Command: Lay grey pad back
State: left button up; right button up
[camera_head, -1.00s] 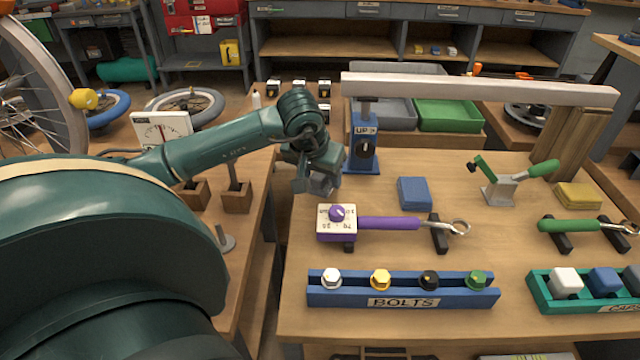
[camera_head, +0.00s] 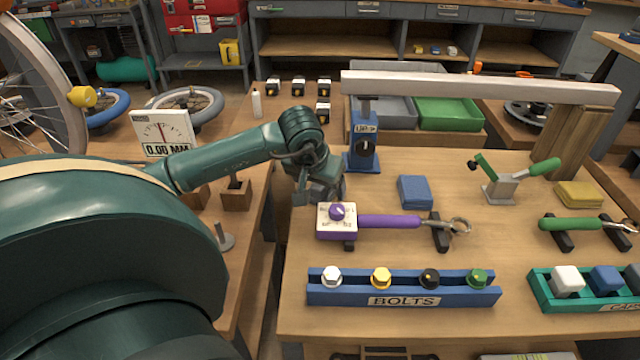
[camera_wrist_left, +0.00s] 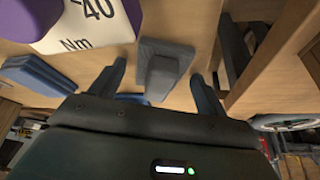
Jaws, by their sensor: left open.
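My left gripper (camera_head: 320,194) is low over the left edge of the workbench, beside the white head of the purple torque wrench (camera_head: 390,222). In the left wrist view the gripper (camera_wrist_left: 159,72) is open, with one finger on each side of the grey pad (camera_wrist_left: 178,52). The pad is a flat plate with a raised grey block, and it appears to lie on the wood. Gaps show between the block and both fingers. In the head view the gripper hides most or all of the pad. My right gripper is not in view.
A blue "UP" post (camera_head: 364,150) stands just behind the gripper. A blue pad (camera_head: 414,192) lies right of it. The bolt rack (camera_head: 400,291) is in front. A gap separates this bench from the left bench, where a dial gauge (camera_head: 163,133) stands.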

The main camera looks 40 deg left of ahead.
pick_arm(q)
jog(key=shift+r, duration=0.25)
jog(key=v, duration=1.2)
jog(key=shift+p, duration=0.45)
jog(key=shift+f, duration=0.1)
